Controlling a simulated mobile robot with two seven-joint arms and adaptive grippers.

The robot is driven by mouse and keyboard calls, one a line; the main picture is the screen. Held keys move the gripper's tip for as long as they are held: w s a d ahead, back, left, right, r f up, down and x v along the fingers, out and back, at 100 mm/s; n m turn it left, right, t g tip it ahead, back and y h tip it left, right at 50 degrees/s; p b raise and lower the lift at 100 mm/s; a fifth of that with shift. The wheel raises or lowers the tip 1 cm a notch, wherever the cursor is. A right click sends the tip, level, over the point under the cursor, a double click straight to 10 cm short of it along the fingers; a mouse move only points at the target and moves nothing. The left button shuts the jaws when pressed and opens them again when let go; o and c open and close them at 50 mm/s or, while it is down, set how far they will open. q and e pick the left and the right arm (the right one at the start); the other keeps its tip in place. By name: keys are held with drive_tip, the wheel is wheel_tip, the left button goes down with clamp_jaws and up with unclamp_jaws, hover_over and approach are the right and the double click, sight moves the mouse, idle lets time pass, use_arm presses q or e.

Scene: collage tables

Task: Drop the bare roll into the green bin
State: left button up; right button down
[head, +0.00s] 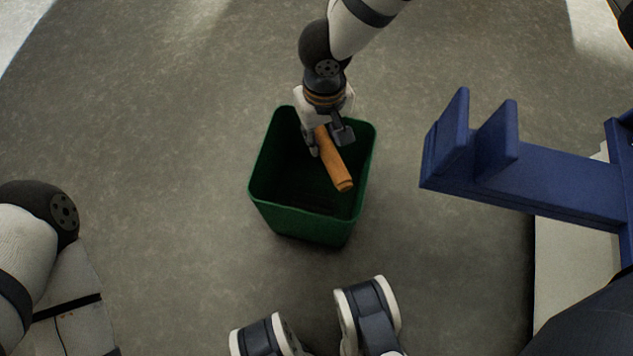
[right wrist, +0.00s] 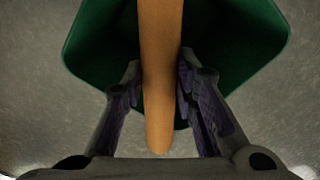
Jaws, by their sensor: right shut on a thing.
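The bare roll (head: 335,163) is a plain brown tube. My right gripper (head: 328,140) is shut on it near its upper end and holds it tilted over the opening of the green bin (head: 306,224). In the right wrist view the roll (right wrist: 160,70) stands between the two fingers of the gripper (right wrist: 160,95), with the green bin (right wrist: 105,48) behind it. The bin stands upright on the floor, and the part of its inside that shows looks dark and empty. My left gripper is not in view; only part of the left arm shows at the left edge.
A blue stand (head: 540,185) with two upright prongs juts in from the right, apart from the bin. A pale surface (head: 575,270) lies below it. The grey floor (head: 160,120) around the bin is clear.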

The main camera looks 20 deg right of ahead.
wheel_tip(320, 180, down, 5)
drive_tip(key=b, duration=0.3)
drive_tip(key=shift+f, duration=0.15)
drive_tip(key=c, duration=1.2)
unclamp_jaws()
wheel_tip(320, 180, up, 12)
drive_tip(key=shift+r, duration=0.1)
